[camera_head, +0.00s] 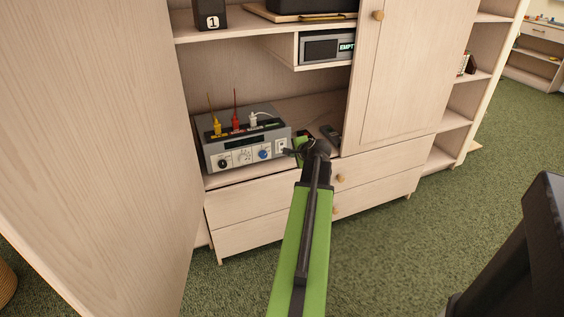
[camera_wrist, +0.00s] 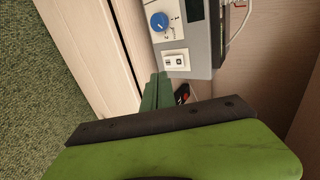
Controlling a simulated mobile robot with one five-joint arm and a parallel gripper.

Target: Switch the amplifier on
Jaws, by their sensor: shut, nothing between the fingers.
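The amplifier (camera_head: 243,140) is a grey box on the cabinet's lower shelf, with knobs and a dial on its front and yellow, red and white plugs on top. A white plate with a dark rocker switch (camera_head: 282,146) is at the right end of its front; the switch (camera_wrist: 175,61) also shows beside the blue knob (camera_wrist: 159,21) in the wrist view. My gripper (camera_head: 289,151) is shut and empty, close to the switch. In the wrist view my green fingertips (camera_wrist: 157,88) are near the switch plate, with a small gap in the picture. I cannot tell the switch's position.
A dark handheld device (camera_head: 330,133) lies on the shelf right of the amplifier. A small unit with an "EMPTY" display (camera_head: 320,47) sits in the cubby above. Drawers (camera_head: 265,207) are below, and an open door panel (camera_head: 95,130) stands at left.

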